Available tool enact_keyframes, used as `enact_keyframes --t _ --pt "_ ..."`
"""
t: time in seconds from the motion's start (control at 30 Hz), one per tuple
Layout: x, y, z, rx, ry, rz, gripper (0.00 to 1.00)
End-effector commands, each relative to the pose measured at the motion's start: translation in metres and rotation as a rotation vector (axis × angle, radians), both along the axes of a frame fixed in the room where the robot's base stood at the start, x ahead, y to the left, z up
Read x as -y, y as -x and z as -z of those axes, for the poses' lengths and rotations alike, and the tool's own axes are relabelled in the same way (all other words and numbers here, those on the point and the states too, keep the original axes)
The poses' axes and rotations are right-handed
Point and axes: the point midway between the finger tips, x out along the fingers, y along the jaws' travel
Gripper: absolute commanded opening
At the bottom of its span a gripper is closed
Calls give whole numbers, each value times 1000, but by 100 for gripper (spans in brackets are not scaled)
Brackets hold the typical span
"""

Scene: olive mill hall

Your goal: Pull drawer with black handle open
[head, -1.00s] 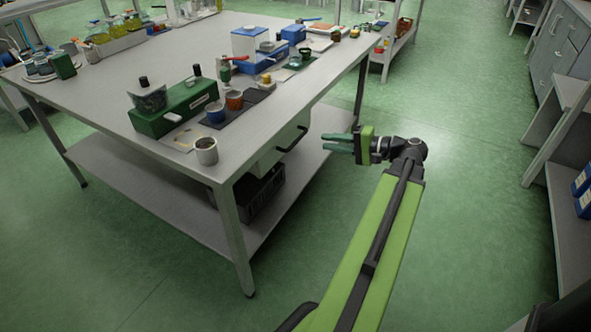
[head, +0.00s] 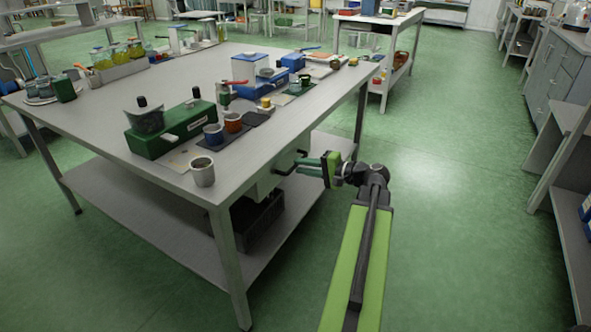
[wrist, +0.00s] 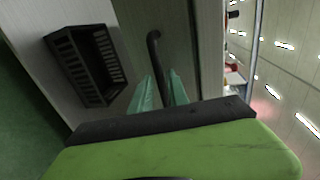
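The drawer (head: 266,186) is a pale box under the near right side of the metal table. In the wrist view its grey front (wrist: 182,28) fills the upper middle. Its black bar handle (wrist: 154,48) runs down between my fingertips, and its lower end is partly hidden by them. In the head view the handle (head: 287,163) shows just left of my gripper (head: 308,167). The green fingers are apart, one on each side of the handle's line in the wrist view. I cannot tell whether they touch it.
A black crate (wrist: 84,62) stands on the table's lower shelf (head: 175,218), below the drawer. The tabletop (head: 110,105) holds a grey cup (head: 203,174), a green box (head: 160,140) and several other items. Green floor (head: 440,200) to the right is clear.

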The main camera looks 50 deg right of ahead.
Motion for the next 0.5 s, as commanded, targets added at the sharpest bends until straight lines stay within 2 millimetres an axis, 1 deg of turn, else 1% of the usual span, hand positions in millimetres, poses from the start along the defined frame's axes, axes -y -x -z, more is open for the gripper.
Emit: enact_keyframes --t 0.03,0.1,0.2,0.5 --pt "-2 -9 4 0 0 -3 20" --pt "-4 -18 5 0 1 -1 20" --pt "-6 -26 6 0 1 -1 20" --pt "-7 -28 6 0 1 0 20"
